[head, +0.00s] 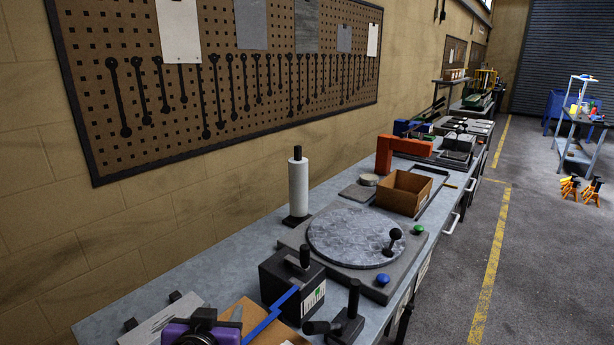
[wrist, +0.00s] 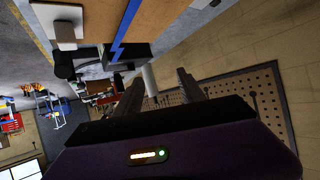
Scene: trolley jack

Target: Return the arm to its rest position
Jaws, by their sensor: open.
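My gripper (wrist: 159,79) shows in the wrist view with its two dark fingers spread apart. It is open, and nothing is visibly held between the fingers. The wrist view is tilted, and the purple housing with a lit strip fills its lower part. In the head view, a purple and black part of my arm shows at the bottom left edge, over the near end of the workbench (head: 235,222). The fingers cannot be made out clearly there. The rest of the arm is out of view.
The bench holds a black box (head: 292,285), a round grey plate (head: 354,237), a white roll (head: 298,188), a cardboard box (head: 404,191) and an orange clamp-like tool (head: 403,152). A pegboard (head: 220,75) hangs on the wall. Clear floor (head: 535,265) lies right of the bench.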

